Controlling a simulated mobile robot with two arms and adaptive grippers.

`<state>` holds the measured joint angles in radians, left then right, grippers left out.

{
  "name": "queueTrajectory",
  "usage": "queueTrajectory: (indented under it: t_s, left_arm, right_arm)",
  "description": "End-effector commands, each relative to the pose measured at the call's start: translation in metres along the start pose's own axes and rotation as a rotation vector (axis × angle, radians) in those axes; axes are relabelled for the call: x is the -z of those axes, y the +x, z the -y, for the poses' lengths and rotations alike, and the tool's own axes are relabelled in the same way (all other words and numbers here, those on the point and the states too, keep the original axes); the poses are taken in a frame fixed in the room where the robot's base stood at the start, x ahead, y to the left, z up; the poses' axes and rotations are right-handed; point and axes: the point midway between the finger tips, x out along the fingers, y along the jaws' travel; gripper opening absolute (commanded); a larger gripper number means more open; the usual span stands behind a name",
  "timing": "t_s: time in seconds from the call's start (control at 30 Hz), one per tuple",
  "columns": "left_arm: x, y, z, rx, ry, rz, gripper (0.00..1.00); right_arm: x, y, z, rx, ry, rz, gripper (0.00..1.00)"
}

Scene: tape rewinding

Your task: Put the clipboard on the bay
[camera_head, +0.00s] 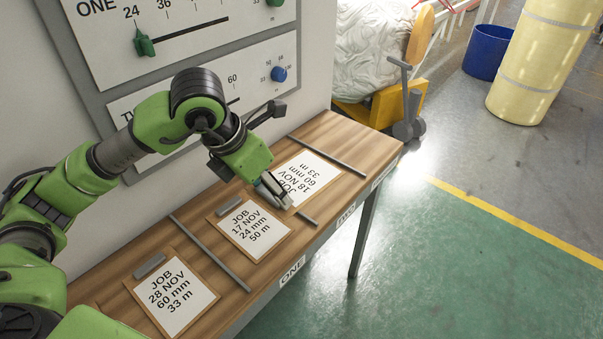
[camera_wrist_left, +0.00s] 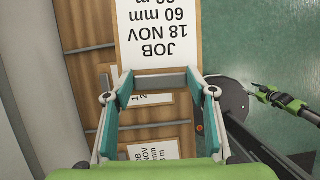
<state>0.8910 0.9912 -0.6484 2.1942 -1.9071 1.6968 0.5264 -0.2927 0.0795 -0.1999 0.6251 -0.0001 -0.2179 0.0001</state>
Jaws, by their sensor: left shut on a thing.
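The clipboard marked JOB 18 NOV, 60 mm, 33 m (camera_head: 312,176) is at my left gripper (camera_head: 277,192), its text upside down in the head view. In the left wrist view its white sheet (camera_wrist_left: 158,30) reaches away from my left gripper (camera_wrist_left: 160,92), which is shut on its near end. I cannot tell whether it touches the bench. The bench (camera_head: 350,137) has bays split by grey bars, with front labels ONE (camera_head: 292,272) and TWO (camera_head: 346,215). My right gripper (camera_wrist_left: 265,94) shows small at the right of the wrist view; its opening is unclear.
The 17 NOV clipboard (camera_head: 250,229) lies between two bars behind label ONE. The 28 NOV clipboard (camera_head: 172,297) lies farther left. A wall panel with dials (camera_head: 195,35) stands behind. A yellow cart (camera_head: 385,104) is past the bench's far end. Open floor lies right.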

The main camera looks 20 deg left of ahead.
Motion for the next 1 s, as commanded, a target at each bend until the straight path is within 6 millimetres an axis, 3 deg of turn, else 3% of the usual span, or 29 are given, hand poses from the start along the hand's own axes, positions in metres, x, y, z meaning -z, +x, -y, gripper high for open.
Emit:
queueTrajectory:
  t_s: [0.17, 0.53, 0.73, 1.0]
  left_arm:
    - [-0.010, 0.004, -0.008, -0.024, -0.067, -0.001, 0.27]
    - [-0.064, 0.065, -0.046, -0.023, -0.067, -0.005, 0.27]
    - [-0.073, 0.112, -0.060, -0.023, -0.066, -0.004, 0.27]
    - [-0.077, 0.133, -0.067, -0.024, -0.062, -0.002, 0.27]
  right_arm:
    - [-0.003, -0.006, 0.000, 0.000, 0.000, 0.005, 0.40]
    - [-0.008, -0.038, 0.001, 0.002, 0.000, 0.019, 0.40]
    - [-0.007, -0.049, 0.001, 0.002, 0.000, 0.018, 0.40]
    - [-0.006, -0.052, 0.000, 0.001, 0.000, 0.017, 0.40]
